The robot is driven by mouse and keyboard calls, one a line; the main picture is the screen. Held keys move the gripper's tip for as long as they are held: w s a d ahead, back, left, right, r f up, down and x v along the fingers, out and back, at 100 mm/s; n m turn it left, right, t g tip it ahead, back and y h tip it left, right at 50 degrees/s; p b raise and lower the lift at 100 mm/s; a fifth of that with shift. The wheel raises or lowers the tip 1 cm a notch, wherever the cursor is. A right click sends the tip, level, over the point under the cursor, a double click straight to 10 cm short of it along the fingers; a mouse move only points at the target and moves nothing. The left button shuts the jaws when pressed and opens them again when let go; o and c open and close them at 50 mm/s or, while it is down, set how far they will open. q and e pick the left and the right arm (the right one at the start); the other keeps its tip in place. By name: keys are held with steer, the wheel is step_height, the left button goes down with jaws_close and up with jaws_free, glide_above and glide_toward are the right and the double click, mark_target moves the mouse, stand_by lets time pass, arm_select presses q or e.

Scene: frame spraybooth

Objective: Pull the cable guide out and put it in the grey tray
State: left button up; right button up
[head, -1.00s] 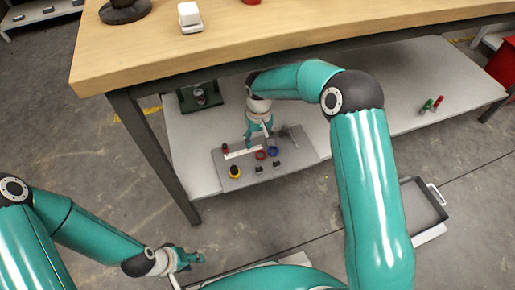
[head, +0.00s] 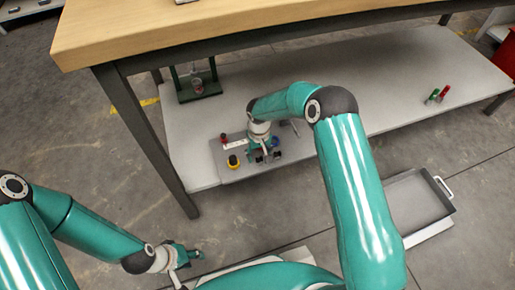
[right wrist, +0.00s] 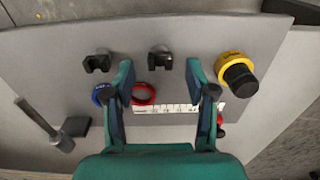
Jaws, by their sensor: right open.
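A grey board (head: 228,175) lies on the lower shelf with small fittings on it. My right gripper (right wrist: 159,75) is open over the board. In the right wrist view a black clip-like fitting (right wrist: 160,60) lies between its fingertips, and a red ring (right wrist: 143,94) shows between its fingers. A second black fitting (right wrist: 97,61) and a blue ring (right wrist: 103,93) are to the left. I cannot tell for sure which fitting is the cable guide, or whether the fingers touch one. The grey tray (head: 398,222) is at right, beyond the shelf edge, and looks empty. My left gripper (head: 191,253) is low at left, away from the board.
A yellow ring with a black knob (right wrist: 238,72), a white marked strip (right wrist: 172,108) and a black block with a rod (right wrist: 75,126) are on the board. The wooden tabletop (head: 250,30) overhangs the shelf. Red and green cylinders (head: 438,96) lie further right on the shelf.

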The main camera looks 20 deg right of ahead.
steer(key=shift+f, duration=0.7)
steer(key=shift+c, duration=0.3)
jaws_close()
steer(key=c, duration=0.7)
jaws_free()
jaws_close()
steer(key=shift+r, duration=0.55)
steer(key=shift+r+p, duration=1.1)
steer(key=shift+r, duration=0.7)
